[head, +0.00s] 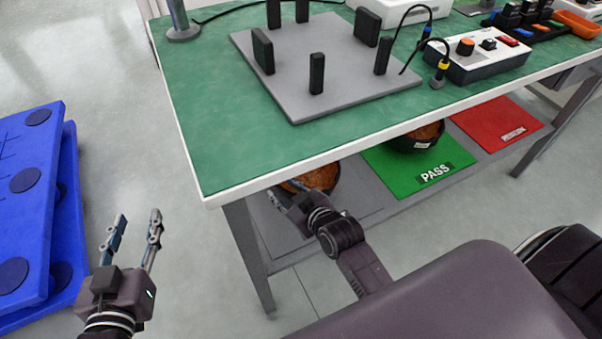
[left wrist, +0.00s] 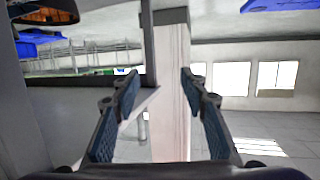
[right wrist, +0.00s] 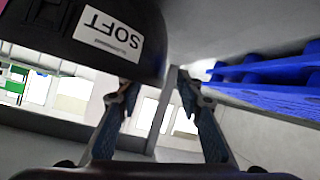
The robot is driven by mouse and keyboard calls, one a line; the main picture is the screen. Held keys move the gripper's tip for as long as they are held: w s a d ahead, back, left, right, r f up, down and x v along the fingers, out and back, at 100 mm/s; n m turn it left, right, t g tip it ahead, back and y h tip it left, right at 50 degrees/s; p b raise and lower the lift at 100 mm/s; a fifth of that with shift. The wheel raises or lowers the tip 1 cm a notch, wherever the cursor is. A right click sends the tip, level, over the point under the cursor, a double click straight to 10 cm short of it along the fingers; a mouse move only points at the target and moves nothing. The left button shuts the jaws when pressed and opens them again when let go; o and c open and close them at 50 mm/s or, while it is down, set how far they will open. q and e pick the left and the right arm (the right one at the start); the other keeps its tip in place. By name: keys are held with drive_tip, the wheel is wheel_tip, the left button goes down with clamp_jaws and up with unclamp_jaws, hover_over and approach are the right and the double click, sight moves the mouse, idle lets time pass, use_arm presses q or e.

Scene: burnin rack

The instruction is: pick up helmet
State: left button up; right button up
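A helmet (head: 322,178), with an orange-brown inside and a dark rim, sits on the lower shelf under the workbench, partly hidden by the tabletop and my right arm. My right gripper (head: 288,190) is at its left side, open. In the right wrist view, a black shell with a "SOFT" label (right wrist: 108,32) fills the upper left, close to the fingertips (right wrist: 153,85); I cannot tell if they touch. A second similar helmet (head: 420,136) sits at the green PASS mat. My left gripper (head: 137,222) is open and empty, left of the bench.
The green workbench (head: 200,130) overhangs the shelf. It carries a grey plate (head: 345,90) with black posts and a control box (head: 480,60). A green PASS mat (head: 400,165) and a red mat (head: 490,118) lie on the shelf. Blue pallets (head: 28,210) stand at left.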

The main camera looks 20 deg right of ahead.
drive_tip(key=b+x, duration=0.1)
drive_tip(key=x, duration=0.1)
drive_tip(key=shift+w+f+b, duration=0.3)
use_arm(q)
wheel_tip(320, 180, up, 14)
drive_tip(key=d+t+h+b, duration=0.1)
drive_tip(key=t+h, duration=0.1)
drive_tip(key=t, duration=0.5)
drive_tip(key=shift+s+d+r+h, duration=0.25)
drive_tip(key=shift+s+d+h, duration=0.05)
drive_tip(key=shift+s+d, duration=0.1)
use_arm(e)
drive_tip(key=x, duration=0.2)
drive_tip(key=shift+w, duration=0.3)
drive_tip(key=shift+c, duration=0.3)
clamp_jaws()
